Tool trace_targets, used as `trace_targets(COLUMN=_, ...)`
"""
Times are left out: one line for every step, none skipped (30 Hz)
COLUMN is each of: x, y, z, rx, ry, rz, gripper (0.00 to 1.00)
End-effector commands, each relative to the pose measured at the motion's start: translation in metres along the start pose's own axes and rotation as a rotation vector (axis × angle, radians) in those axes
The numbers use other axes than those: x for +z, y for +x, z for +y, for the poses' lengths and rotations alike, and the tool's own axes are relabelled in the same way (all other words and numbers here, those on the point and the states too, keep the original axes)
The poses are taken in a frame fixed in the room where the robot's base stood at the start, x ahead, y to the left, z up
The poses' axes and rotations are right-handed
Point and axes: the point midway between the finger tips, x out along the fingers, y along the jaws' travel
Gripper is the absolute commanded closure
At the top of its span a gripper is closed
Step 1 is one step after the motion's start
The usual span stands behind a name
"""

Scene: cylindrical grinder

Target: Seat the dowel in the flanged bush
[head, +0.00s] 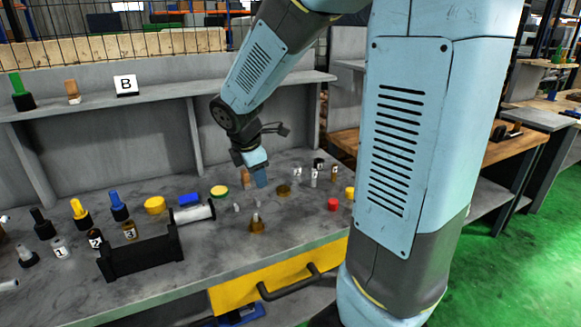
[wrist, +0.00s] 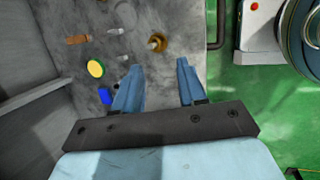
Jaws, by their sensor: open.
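A brass-coloured flanged piece (head: 257,226) with a pale upper part stands on the grey bench; it looks like the flanged bush and also shows in the wrist view (wrist: 157,43), just beyond my fingertips. Two small grey pegs (head: 237,207) (head: 259,204) stand behind it; they show in the wrist view too (wrist: 118,31) (wrist: 124,58). Either may be the dowel; I cannot tell which. My gripper (head: 260,182) is above the back of the bench, beside a wooden piece (head: 245,176). In the wrist view my gripper (wrist: 159,65) is open, with nothing between its fingers.
A green-and-yellow disc (head: 219,191), a blue block (head: 189,199) and a low brass piece (head: 284,190) lie nearby. A black cradle (head: 142,256), a grey cylinder (head: 193,213) and several knobs crowd the left. Red (head: 333,204) and yellow pieces lie right. The front right of the bench is clear.

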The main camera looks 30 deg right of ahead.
Motion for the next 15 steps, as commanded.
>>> trace_targets(x=0.007, y=-0.014, z=-0.007, rx=0.014, ry=0.097, rz=0.012, gripper=0.59)
trace_targets(x=0.011, y=-0.021, z=-0.012, rx=0.017, ry=0.156, rz=0.021, gripper=0.59)
trace_targets(x=0.016, y=-0.030, z=-0.018, rx=0.021, ry=0.235, rz=0.031, gripper=0.59)
trace_targets(x=0.019, y=-0.036, z=-0.023, rx=0.025, ry=0.294, rz=0.040, gripper=0.59)
trace_targets(x=0.022, y=-0.043, z=-0.028, rx=0.029, ry=0.352, rz=0.049, gripper=0.59)
trace_targets(x=0.025, y=-0.051, z=-0.035, rx=0.033, ry=0.430, rz=0.062, gripper=0.59)
trace_targets(x=0.028, y=-0.057, z=-0.040, rx=0.034, ry=0.488, rz=0.072, gripper=0.59)
trace_targets(x=0.031, y=-0.063, z=-0.045, rx=0.036, ry=0.545, rz=0.082, gripper=0.59)
trace_targets(x=0.034, y=-0.071, z=-0.052, rx=0.039, ry=0.622, rz=0.098, gripper=0.59)
trace_targets(x=0.036, y=-0.077, z=-0.058, rx=0.041, ry=0.678, rz=0.109, gripper=0.59)
trace_targets(x=0.037, y=-0.082, z=-0.063, rx=0.041, ry=0.735, rz=0.121, gripper=0.59)
trace_targets(x=0.040, y=-0.089, z=-0.071, rx=0.040, ry=0.809, rz=0.136, gripper=0.59)
trace_targets(x=0.042, y=-0.095, z=-0.077, rx=0.040, ry=0.866, rz=0.150, gripper=0.59)
trace_targets(x=0.043, y=-0.100, z=-0.082, rx=0.041, ry=0.921, rz=0.163, gripper=0.59)
trace_targets(x=0.045, y=-0.107, z=-0.090, rx=0.040, ry=0.994, rz=0.181, gripper=0.59)
